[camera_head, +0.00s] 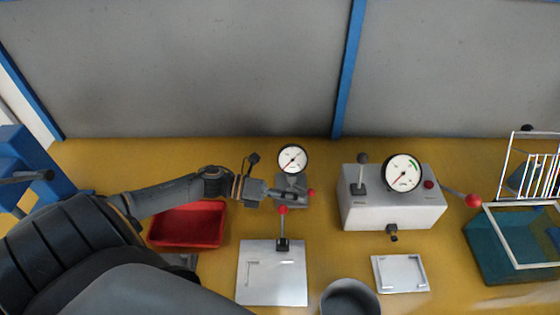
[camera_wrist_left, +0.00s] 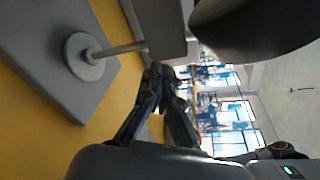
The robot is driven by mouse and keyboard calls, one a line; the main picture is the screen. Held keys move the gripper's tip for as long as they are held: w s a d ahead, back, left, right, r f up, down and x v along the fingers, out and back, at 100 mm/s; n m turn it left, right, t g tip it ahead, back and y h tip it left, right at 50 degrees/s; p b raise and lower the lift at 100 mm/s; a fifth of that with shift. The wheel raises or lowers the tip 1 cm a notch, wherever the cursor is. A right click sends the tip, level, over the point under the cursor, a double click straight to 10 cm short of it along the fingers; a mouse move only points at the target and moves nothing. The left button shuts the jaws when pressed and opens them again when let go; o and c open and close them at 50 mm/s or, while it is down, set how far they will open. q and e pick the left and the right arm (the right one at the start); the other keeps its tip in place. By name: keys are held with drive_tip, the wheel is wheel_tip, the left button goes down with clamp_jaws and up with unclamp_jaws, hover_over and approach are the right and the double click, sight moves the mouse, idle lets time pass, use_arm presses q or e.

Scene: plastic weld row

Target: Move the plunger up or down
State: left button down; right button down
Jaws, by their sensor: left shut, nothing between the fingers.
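My left gripper (camera_head: 290,194) reaches in from the left to the small grey press (camera_head: 291,181) with a round dial gauge (camera_head: 292,159) on top. In the left wrist view, the gripper (camera_wrist_left: 162,76) has its fingers together with nothing between them. A metal rod with a round disc (camera_wrist_left: 84,57), which looks like the plunger, stands over a grey base plate (camera_wrist_left: 45,50) there. The fingertips appear close to the rod's far end and a grey block (camera_wrist_left: 165,25); I cannot tell whether they touch. A red knob (camera_head: 311,192) shows just right of the gripper.
A red tray (camera_head: 172,243) lies below my left arm. A grey box (camera_head: 400,217) with a gauge, a grey cup (camera_head: 349,284) and a teal tank (camera_head: 492,264) stand to the right.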

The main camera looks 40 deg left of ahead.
use_arm(q)
drive_tip(key=shift+x, duration=0.85)
